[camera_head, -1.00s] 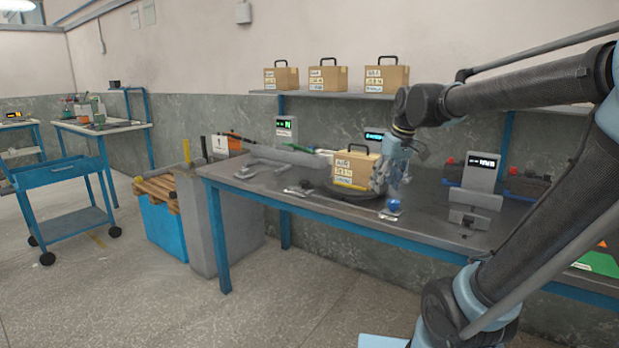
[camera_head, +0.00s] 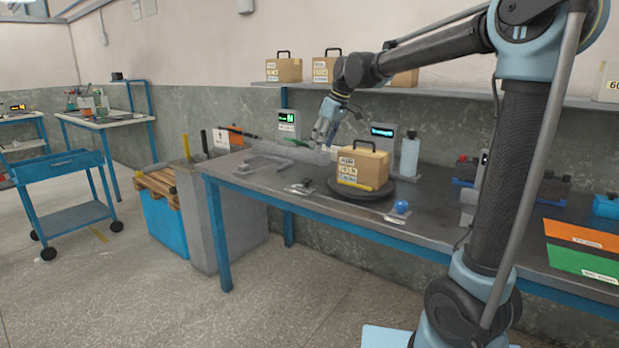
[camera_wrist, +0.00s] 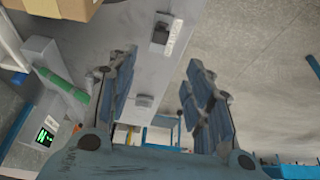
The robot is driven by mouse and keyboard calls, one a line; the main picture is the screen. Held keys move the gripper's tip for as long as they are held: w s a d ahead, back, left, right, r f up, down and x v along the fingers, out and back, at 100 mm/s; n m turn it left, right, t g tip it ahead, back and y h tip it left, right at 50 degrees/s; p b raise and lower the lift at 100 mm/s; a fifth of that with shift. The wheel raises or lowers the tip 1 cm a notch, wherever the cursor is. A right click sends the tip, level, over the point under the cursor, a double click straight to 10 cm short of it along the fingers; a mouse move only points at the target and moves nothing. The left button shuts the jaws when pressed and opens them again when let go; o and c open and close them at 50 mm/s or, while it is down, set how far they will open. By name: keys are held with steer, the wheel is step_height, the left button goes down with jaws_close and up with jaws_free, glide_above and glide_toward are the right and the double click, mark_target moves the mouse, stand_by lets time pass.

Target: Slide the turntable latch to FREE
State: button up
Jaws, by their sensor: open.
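The dark round turntable (camera_head: 345,193) sits on the bench, with a tan labelled case (camera_head: 362,167) on it. A blue ball knob (camera_head: 401,206) on a small pale plate stands at the turntable's front right. A small dark fixture with a pale label (camera_head: 300,188) lies to its left; I cannot tell for certain which is the latch, nor read its setting. My gripper (camera_head: 323,138) is open and empty above the back of the bench, left of the case. In the wrist view its fingers (camera_wrist: 162,65) are apart over the bench, with a labelled fixture (camera_wrist: 163,32) beyond them.
A green-screen display (camera_head: 288,121), a blue-screen display (camera_head: 382,132) and a white bottle (camera_head: 410,155) stand behind the turntable. A grey bracket (camera_head: 262,165) lies on the bench's left. Orange (camera_head: 585,235) and green (camera_head: 583,260) mats lie right.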

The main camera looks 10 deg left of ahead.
mark_target(307, 179)
steer(key=x, duration=1.5)
steer(key=shift+w+a, duration=0.1)
steer(key=shift+c, duration=0.3)
jaws_close()
steer(key=shift+w, duration=0.1)
